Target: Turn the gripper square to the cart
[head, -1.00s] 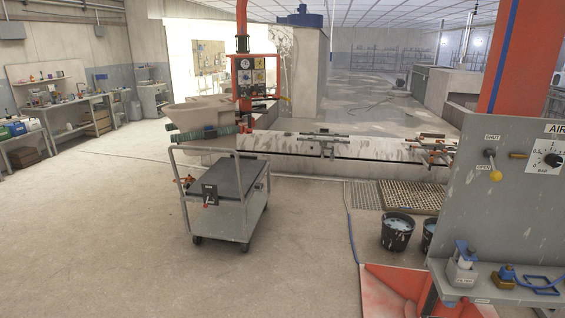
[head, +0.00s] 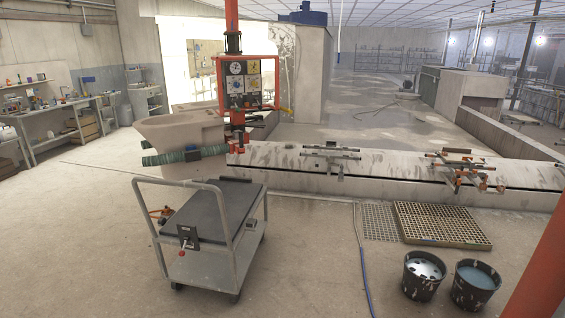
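A grey cart (head: 250,228) with a tubular handle frame stands on the floor left of centre, with a dark mat (head: 225,203) on its deck. Behind it, a red lifting device (head: 236,118) hangs from a vertical column. Its gripper, with teal padded bars (head: 172,157), is around a pale ceramic piece (head: 165,128); whether it is clamped tight I cannot tell. The bars run nearly left to right in the picture, while the cart's long side runs obliquely away to the right. The piece appears beyond the cart, not on it. Neither of my own grippers is in view.
A low, stained conveyor (head: 385,170) with metal fixtures runs behind the cart. Two black buckets (head: 422,277) (head: 474,286) stand at lower right near floor gratings (head: 440,223). A blue hose (head: 364,255) lies on the floor. Open floor is at left.

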